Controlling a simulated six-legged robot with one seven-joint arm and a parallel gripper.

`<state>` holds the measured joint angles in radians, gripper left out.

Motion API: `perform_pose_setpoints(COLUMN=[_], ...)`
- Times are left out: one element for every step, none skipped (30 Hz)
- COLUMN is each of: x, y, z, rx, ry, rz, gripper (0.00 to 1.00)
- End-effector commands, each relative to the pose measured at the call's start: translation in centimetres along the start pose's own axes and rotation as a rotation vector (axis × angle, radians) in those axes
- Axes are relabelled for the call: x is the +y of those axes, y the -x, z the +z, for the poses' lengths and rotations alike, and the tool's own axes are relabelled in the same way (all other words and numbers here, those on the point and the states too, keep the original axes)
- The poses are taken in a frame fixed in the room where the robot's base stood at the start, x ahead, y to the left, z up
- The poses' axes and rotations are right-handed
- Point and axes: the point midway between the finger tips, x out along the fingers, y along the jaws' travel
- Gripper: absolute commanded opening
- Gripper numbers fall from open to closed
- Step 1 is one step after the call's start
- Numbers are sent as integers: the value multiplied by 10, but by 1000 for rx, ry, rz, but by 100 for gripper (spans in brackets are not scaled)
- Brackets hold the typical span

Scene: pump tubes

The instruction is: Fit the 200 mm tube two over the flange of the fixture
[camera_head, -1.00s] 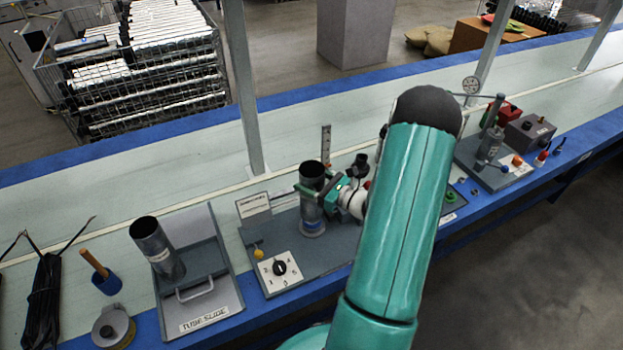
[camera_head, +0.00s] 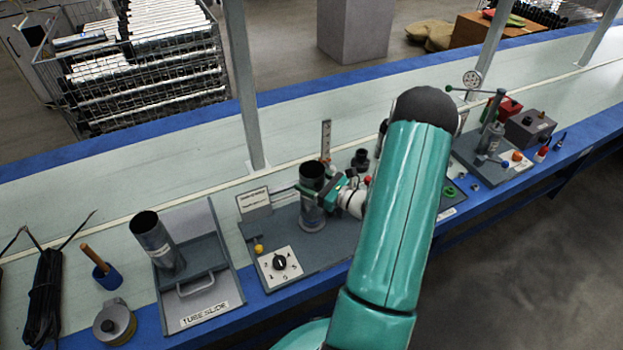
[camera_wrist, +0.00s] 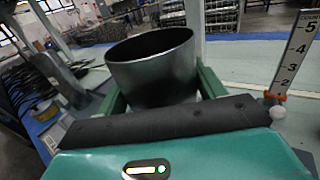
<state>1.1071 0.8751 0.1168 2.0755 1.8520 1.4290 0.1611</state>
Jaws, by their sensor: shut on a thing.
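My gripper (camera_head: 318,190) is shut on a dark grey metal tube (camera_head: 311,206), with its green fingers on either side. The tube stands nearly upright over a round pale base ring (camera_head: 313,225) on the grey fixture plate (camera_head: 338,247). The tube's lower end is at the ring, but I cannot tell whether it fits around the flange or rests on it. In the wrist view the tube's open rim (camera_wrist: 150,45) shows between the fingers; its lower part is hidden by my gripper. Another tube (camera_head: 158,246) leans in the tube slide (camera_head: 228,280) on the left.
A graduated scale (camera_head: 326,142) stands just behind the held tube. A dial box (camera_head: 280,266) is in front, and a small sign (camera_head: 254,202) is to the left.

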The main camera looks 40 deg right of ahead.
Motion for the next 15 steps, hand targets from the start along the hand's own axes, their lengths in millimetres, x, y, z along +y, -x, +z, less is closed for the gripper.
perform_pose_setpoints(x=[0,0,0,0,0,0,0,0,0,0,0,0,0,0,0], y=[0,0,0,0,0,0,0,0,0,0,0,0,0,0,0], z=[-1,-1,-2,-3,-4,-4,-5,-6,-6,-7,-8,-9,-9,-10,-11], rx=[-2,-2,-2,-2,-2,-2,-2,-2,-2,-2,-2,-2,-2,-2,-1], ry=[0,1,1,1,1,1,1,1,1,1,1,1,1,1,1], rz=[0,0,0,0,0,0,0,0,0,0,0,0,0,0,0], gripper=[13,13,13,13,13,13,13,13,13,13,13,13,13,13,13])
